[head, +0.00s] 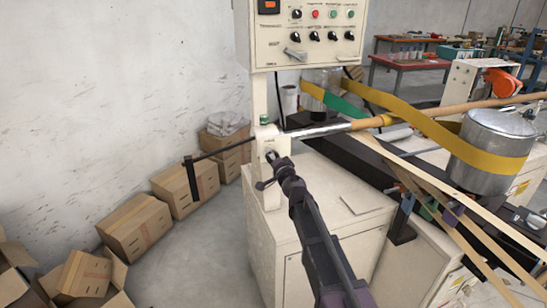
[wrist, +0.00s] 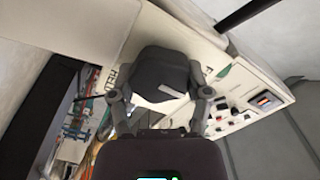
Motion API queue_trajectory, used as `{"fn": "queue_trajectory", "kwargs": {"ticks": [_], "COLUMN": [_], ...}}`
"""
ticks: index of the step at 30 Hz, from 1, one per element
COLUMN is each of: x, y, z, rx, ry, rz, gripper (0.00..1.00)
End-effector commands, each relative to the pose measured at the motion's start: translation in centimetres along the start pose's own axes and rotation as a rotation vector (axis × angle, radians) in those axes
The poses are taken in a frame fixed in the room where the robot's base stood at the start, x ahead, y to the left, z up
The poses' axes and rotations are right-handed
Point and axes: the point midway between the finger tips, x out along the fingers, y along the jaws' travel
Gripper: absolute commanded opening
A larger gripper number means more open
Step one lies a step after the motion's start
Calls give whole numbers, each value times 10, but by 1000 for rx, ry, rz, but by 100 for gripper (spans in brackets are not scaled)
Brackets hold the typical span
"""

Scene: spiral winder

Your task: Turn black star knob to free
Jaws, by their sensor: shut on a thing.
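My gripper (head: 274,173) reaches up to the cream machine post, below the shaft. In the wrist view my gripper (wrist: 160,98) has its two fingers on either side of a dark knob (wrist: 163,78) with a pale mark on its face. The fingers are shut on it. The knob's star shape is hard to make out this close. In the head view the knob (head: 271,156) is mostly hidden behind my gripper. Lettering on the cream panel beside the knob is partly covered, so I cannot read the knob's setting.
A control panel (head: 308,40) with buttons and switches stands above. A shaft (head: 325,130) runs across just over my gripper, with a black bar to the left. Yellow belts (head: 440,130) wrap a metal drum (head: 492,150) at right. Cardboard boxes (head: 135,225) line the wall at left.

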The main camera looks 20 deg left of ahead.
Motion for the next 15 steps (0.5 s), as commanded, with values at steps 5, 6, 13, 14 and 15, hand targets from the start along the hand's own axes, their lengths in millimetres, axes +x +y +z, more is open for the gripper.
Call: {"fn": "queue_trajectory", "kwargs": {"ticks": [5, 6, 13, 14, 15], "x": [2, 2, 1, 1, 1], "y": [0, 0, 0, 0, 0], "z": [-1, -1, -1, -1, 0], "rx": [1, 1, 2, 2, 2], "ry": [2, 2, 1, 1, 1], "rz": [1, 1, 1, 1, 0], "gripper": [15, 15, 98, 98, 98]}}
